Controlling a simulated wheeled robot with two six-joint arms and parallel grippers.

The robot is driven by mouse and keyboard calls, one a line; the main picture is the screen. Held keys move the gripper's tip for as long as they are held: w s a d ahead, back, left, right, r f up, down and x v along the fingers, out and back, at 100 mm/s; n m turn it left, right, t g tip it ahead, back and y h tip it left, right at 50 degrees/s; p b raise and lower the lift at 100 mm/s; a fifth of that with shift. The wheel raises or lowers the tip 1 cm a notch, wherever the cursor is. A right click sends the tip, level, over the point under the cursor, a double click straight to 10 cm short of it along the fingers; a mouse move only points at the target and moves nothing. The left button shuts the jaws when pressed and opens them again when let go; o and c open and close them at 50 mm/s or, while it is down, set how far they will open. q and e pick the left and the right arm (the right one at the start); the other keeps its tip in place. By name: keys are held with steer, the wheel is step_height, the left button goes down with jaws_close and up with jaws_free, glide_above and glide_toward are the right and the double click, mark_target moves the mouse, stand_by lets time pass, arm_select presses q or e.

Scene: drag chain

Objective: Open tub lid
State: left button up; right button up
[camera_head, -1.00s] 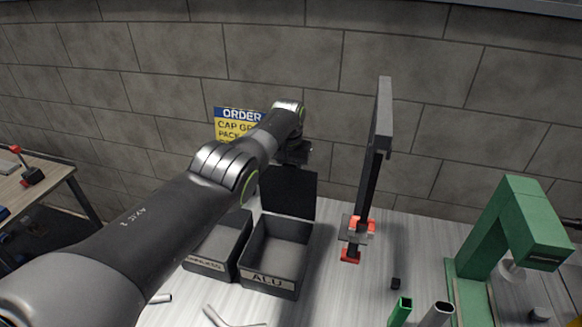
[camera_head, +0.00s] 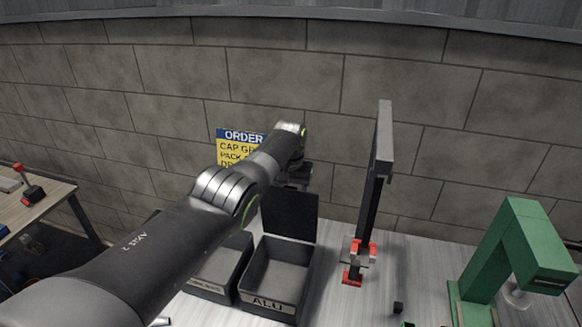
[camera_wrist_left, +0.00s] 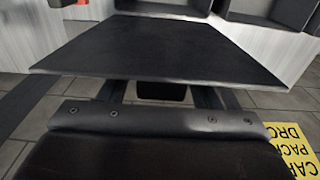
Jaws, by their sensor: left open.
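The ALU tub (camera_head: 276,275) is a dark grey open box with an "ALU" label on its front. Its black lid (camera_head: 290,216) stands up at the tub's back edge, with the inside of the tub exposed. My left gripper (camera_head: 299,173) is open at the lid's upper edge, partly hidden by my arm. In the left wrist view the lid (camera_wrist_left: 165,45) is a broad dark panel just ahead of the gripper. It hides the fingertips, and I cannot tell whether they touch it. My right gripper is in neither view.
A second dark tub (camera_head: 218,273) stands directly left, partly behind my left arm. A black post with red clamps (camera_head: 352,276) stands to the right, and a green press (camera_head: 510,250) farther right. A brick wall (camera_head: 420,70) with a yellow-blue order sign (camera_head: 240,146) is behind.

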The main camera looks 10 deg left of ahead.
arm_select(q)
step_height(320, 180, up, 3)
steer(key=shift+f+p, duration=0.1)
steer(key=shift+p, duration=0.7)
step_height(320, 180, up, 14)
steer(key=b, duration=0.4)
steer(key=shift+s, duration=0.4)
steer(key=shift+f, duration=0.2)
